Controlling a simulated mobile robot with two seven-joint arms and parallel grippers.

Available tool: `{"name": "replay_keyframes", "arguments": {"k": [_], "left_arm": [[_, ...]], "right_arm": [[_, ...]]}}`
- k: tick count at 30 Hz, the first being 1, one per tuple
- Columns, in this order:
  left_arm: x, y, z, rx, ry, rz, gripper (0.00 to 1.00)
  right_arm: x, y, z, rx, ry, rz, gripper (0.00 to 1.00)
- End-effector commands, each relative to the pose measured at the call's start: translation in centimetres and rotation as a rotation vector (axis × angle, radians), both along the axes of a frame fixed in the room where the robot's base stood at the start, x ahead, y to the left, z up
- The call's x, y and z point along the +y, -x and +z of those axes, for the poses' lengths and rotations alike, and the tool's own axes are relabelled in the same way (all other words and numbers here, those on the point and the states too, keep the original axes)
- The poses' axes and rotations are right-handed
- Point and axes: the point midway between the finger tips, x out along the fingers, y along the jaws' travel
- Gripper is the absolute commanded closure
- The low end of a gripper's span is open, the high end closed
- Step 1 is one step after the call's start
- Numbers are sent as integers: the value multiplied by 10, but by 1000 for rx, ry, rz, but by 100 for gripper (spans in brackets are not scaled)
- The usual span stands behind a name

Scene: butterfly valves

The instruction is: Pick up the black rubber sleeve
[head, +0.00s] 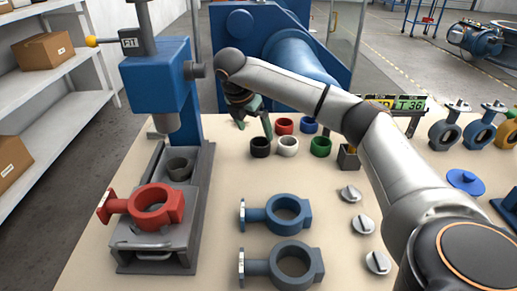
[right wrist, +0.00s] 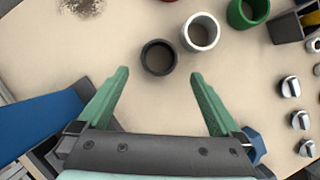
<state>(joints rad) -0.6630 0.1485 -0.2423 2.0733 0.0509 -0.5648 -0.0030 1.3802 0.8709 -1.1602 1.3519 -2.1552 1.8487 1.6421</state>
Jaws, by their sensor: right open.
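The black rubber sleeve (head: 260,151) stands upright on the beige table, at the left end of the front row of sleeves. It also shows as a dark ring in the right wrist view (right wrist: 159,72), ahead of my fingertips and roughly centred between them. My right gripper (head: 254,122) has green fingers spread wide with nothing between them; they also show in the right wrist view (right wrist: 158,77). In the head view it hangs just behind and above the black sleeve. The exact height gap cannot be told. My left gripper is not in view.
A white sleeve (head: 288,151) stands close right of the black one, with a green sleeve (head: 320,152) beyond. Red (head: 284,128) and blue (head: 309,128) sleeves stand behind. A blue press (head: 160,90) rises at left.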

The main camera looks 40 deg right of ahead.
Motion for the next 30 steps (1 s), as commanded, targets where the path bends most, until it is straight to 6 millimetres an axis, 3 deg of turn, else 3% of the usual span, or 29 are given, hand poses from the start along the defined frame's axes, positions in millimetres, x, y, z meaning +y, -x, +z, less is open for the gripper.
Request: {"name": "replay_keyframes", "arguments": {"k": [18,26,30], "left_arm": [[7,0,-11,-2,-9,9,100],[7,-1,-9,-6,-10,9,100],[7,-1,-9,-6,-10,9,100]], "right_arm": [[-24,-6,-69,1,0,2,0],[-26,-7,-72,-1,0,3,0],[-26,-7,-72,-1,-1,3,12]]}}
